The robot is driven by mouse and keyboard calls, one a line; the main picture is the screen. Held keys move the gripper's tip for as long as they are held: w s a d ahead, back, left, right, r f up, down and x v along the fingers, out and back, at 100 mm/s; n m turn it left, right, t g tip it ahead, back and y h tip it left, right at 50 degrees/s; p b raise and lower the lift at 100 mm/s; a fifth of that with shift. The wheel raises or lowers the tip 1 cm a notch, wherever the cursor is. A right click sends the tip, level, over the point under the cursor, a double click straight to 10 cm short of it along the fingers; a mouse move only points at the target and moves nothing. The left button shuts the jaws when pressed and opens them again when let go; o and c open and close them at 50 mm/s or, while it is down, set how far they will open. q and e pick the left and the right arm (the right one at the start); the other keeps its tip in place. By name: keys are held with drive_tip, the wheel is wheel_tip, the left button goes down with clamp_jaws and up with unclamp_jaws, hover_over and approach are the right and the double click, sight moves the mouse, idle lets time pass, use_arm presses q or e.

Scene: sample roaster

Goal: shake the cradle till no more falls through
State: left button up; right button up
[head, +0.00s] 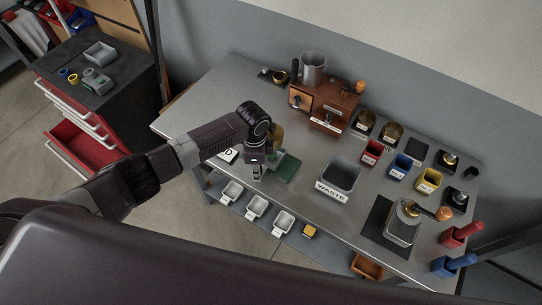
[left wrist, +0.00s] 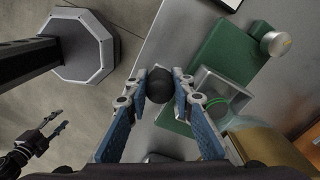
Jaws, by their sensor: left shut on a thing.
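My left gripper (head: 257,174) is at the left part of the metal bench, beside a device on a green base (head: 288,169). In the left wrist view my left gripper (left wrist: 159,85) is shut on a round black knob (left wrist: 159,86). Right of the knob, a grey square frame (left wrist: 208,82), which seems to be the cradle, stands over the green base (left wrist: 238,35). A green ring shows inside it. A brownish-yellow rounded part (left wrist: 262,150) is close by. I cannot see any material falling. My right gripper (left wrist: 60,120) hangs open and empty at lower left.
A grey WASTE bin (head: 341,174) stands right of the device. Grey trays (head: 256,205) sit on a shelf below the front edge. Coloured bins (head: 400,167) and a grey pot (head: 402,222) occupy the right.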

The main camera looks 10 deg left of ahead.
use_arm(q)
drive_tip(key=a, duration=0.3)
drive_tip(key=shift+w+f, duration=0.1)
drive_tip(key=shift+w, duration=0.3)
drive_tip(key=shift+s+d, duration=0.3)
drive_tip(key=shift+d, duration=0.6)
drive_tip(key=shift+s+d, duration=0.35)
drive_tip(key=shift+d, duration=0.5)
drive_tip(key=shift+s+d, duration=0.3)
drive_tip(key=shift+d, duration=0.6)
drive_tip(key=shift+a, duration=0.1)
drive_tip(key=shift+w+a, duration=0.25)
drive_tip(key=shift+a, duration=0.45)
drive_tip(key=shift+w+a, duration=0.25)
drive_tip(key=shift+a, duration=0.45)
drive_tip(key=o, duration=1.1)
drive_tip(key=shift+w+d, duration=0.1)
